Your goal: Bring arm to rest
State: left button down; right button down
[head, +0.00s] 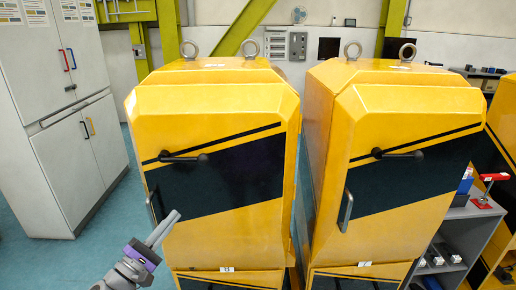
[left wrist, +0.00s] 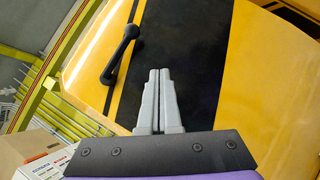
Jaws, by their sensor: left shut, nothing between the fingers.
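My left gripper (head: 163,229) is in front of the lower left part of the left yellow cabinet (head: 215,105) in the head view. Its grey fingers are together, with nothing between them. In the left wrist view the closed fingers (left wrist: 159,100) point toward the black stripe of a yellow cabinet door (left wrist: 200,60). A black lever handle (left wrist: 120,55) is to the left of the fingers, apart from them. The left cabinet's lever (head: 184,157) lies roughly level in the head view. A metal pull handle (head: 151,207) is near the gripper. My right gripper is not in view.
A second yellow cabinet (head: 405,110) stands to the right with its own lever (head: 397,153) and pull handle (head: 345,211). A white locker (head: 65,110) stands at the left. A grey shelf (head: 485,225) holds small items at the right. Blue floor (head: 50,262) is open at the lower left.

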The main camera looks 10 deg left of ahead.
pick_arm(q)
jog(key=s+d+f+m+g, duration=0.4)
jog(key=d+f+m+g, duration=0.15)
jog(key=d, duration=0.45)
jog(key=s+d+f+m+g, duration=0.45)
jog(key=d+f+g, duration=0.2)
jog(key=d, duration=0.25)
jog(key=s+a+f+m+g+y, duration=0.3)
jog(key=s+f+m+y, duration=0.4)
jog(key=s, duration=0.5)
jog(key=shift+s+a+f+m+y, duration=0.2)
jog(key=shift+a+f+m+y, duration=0.3)
jog(key=shift+m, duration=0.7)
jog(key=shift+d+f, duration=0.1)
jog(key=shift+d, duration=0.05)
